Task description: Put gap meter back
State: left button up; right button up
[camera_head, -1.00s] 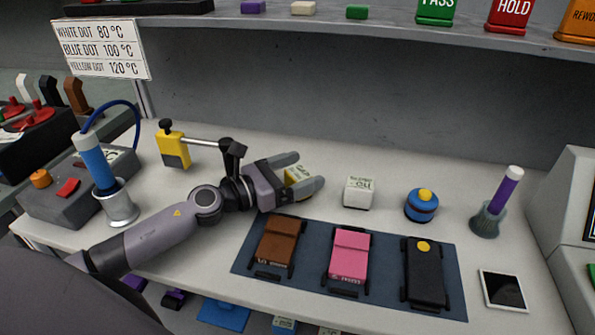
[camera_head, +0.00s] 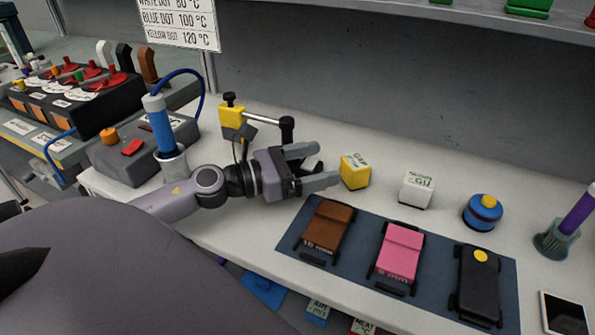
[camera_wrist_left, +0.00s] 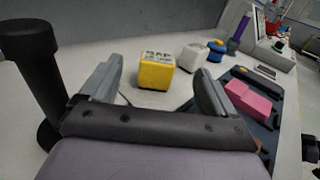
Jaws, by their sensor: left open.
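The gap meter is a small yellow block with a light top and dark lettering (camera_head: 355,172). It stands on the white bench just beyond my left gripper's fingertips. My left gripper (camera_head: 328,166) is open and empty, with its fingers pointing right toward the block. In the left wrist view the gap meter (camera_wrist_left: 156,71) sits ahead of the two spread fingers (camera_wrist_left: 160,85), apart from both. A white lettered block (camera_head: 416,189) stands to its right. My right gripper is not in view.
A dark mat (camera_head: 350,268) with brown, pink and black model cars lies in front. A blue round item with a yellow top (camera_head: 482,213) stands further right. A yellow-and-black stand (camera_head: 232,121) with a rod is behind my arm. A soldering iron holder (camera_head: 172,167) is left.

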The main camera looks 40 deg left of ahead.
pick_arm(q)
jog(key=shift+b+v, duration=0.35)
jog(key=shift+v, duration=1.3)
jog(key=shift+s, duration=0.1)
